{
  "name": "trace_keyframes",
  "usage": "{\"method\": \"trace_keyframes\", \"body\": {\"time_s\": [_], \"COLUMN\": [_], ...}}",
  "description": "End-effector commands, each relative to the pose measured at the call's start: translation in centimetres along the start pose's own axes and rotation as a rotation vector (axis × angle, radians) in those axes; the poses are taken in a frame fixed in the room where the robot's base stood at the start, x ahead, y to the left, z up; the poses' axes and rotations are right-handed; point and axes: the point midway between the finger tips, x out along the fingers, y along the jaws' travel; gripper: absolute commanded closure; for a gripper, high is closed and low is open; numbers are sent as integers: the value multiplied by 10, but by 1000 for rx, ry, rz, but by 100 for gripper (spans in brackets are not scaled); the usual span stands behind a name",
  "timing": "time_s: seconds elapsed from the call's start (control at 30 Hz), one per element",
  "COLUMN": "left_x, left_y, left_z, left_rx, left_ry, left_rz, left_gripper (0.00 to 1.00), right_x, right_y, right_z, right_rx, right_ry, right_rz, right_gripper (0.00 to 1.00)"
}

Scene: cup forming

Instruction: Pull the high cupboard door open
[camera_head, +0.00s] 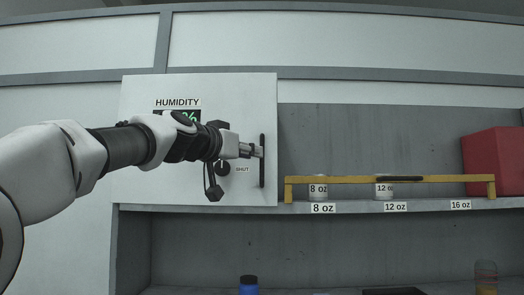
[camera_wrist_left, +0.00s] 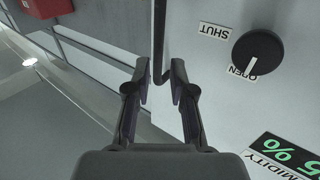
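The high cupboard door (camera_head: 140,95) is a white panel that looks closed in the head view. A black vertical handle (camera_head: 262,175) stands at its right edge. My right gripper is not in view.
A HUMIDITY display (camera_wrist_left: 285,150) is on the door. Right of the door, an open shelf (camera_head: 350,207) has a yellow rail (camera_head: 340,180) across it, cups behind the rail and a red box (camera_head: 495,160). A blue-bodied container (camera_head: 249,288) stands below.

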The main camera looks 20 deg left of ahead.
Motion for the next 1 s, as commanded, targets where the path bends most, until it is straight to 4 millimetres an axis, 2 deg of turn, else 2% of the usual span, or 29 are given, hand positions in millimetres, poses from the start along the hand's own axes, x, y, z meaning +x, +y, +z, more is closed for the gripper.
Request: {"method": "trace_keyframes", "body": {"time_s": [0.03, 0.1, 0.23, 0.47, 0.53, 0.57, 1.0], "left_x": [12, 24, 37, 39, 38, 38, 40], "left_y": [0, 1, 0, 0, 0, 0, 1], "left_z": [-4, -2, 1, 3, 3, 3, 3], "left_rx": [0, 1, 0, 0, 0, 0, 0], "left_ry": [-5, -6, -6, -5, -5, -5, -5], "left_rz": [0, 1, 1, 0, 0, 0, 23], "left_gripper": [77, 77, 77, 77, 98, 100, 100], "right_x": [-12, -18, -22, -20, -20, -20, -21], "right_y": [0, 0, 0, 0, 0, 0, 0], "right_z": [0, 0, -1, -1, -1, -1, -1], "right_rx": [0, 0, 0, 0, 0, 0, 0], "right_ry": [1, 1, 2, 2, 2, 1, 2], "right_rz": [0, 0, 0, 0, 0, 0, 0], "right_gripper": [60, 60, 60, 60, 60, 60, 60]}}
